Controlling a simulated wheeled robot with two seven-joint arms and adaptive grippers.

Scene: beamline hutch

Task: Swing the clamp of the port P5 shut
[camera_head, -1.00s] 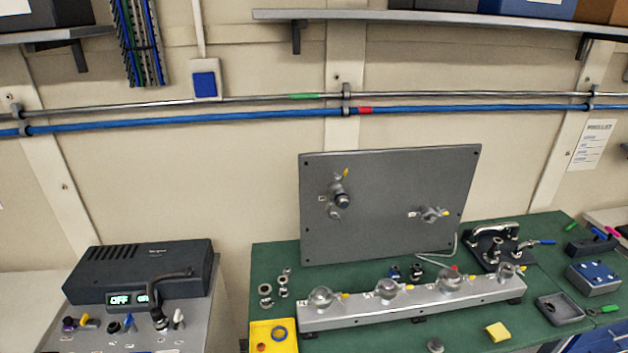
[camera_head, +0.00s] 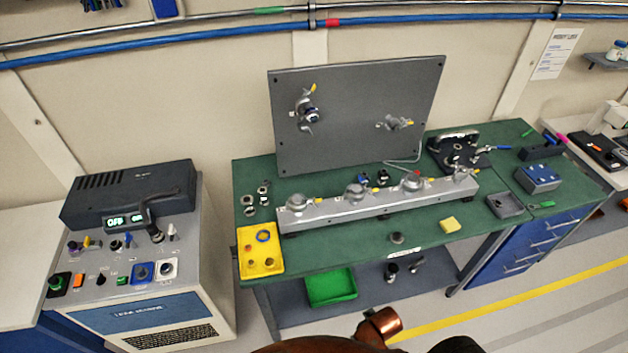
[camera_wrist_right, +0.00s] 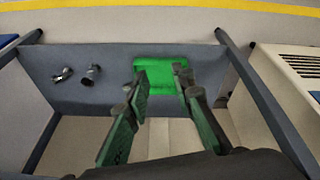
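The port labels are too small to read, so I cannot tell which is P5. My right gripper (camera_wrist_right: 161,78) is open and empty in the wrist view, its fingers pointing toward the lower shelf. My left gripper is not in view.
A green bin (camera_head: 330,287) sits on the lower shelf. A yellow tray (camera_head: 275,259) stands at the bench's left front. A control box (camera_head: 130,195) stands left, past a gap. A black fixture (camera_head: 440,150) is right of the panel. The bench's front edge is partly clear.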

